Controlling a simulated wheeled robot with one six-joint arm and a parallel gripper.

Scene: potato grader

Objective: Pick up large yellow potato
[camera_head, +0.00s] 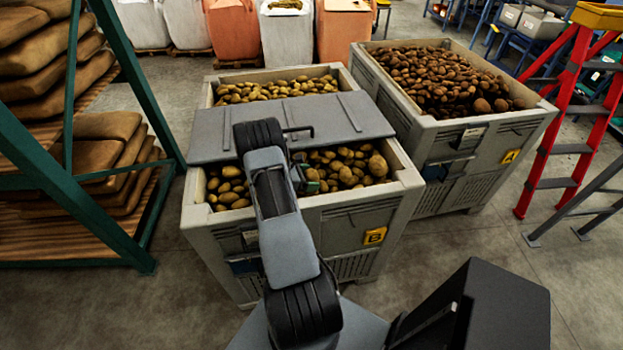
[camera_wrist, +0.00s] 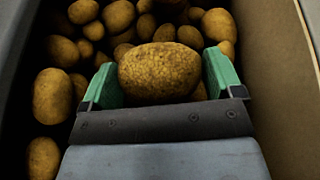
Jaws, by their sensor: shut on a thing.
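A large yellow potato (camera_wrist: 160,72) sits between the green-padded jaws of my gripper (camera_wrist: 162,80) in the wrist view, with a pad touching each end. My gripper is shut on it. More yellow potatoes (camera_wrist: 50,96) of mixed sizes lie in the crate below and around it. In the head view my gripper (camera_head: 306,184) is at the front opening of the yellow potato crate (camera_head: 340,225), marked B. My arm hides part of that opening, and the held potato cannot be made out there.
A grey lid board (camera_head: 340,117) lies across the crate's middle, close behind my arm. A second crate (camera_head: 510,135), marked A, holds brown potatoes at the right. A red stepladder (camera_head: 555,140) stands farther right. A green rack (camera_head: 85,205) with sacks stands at the left.

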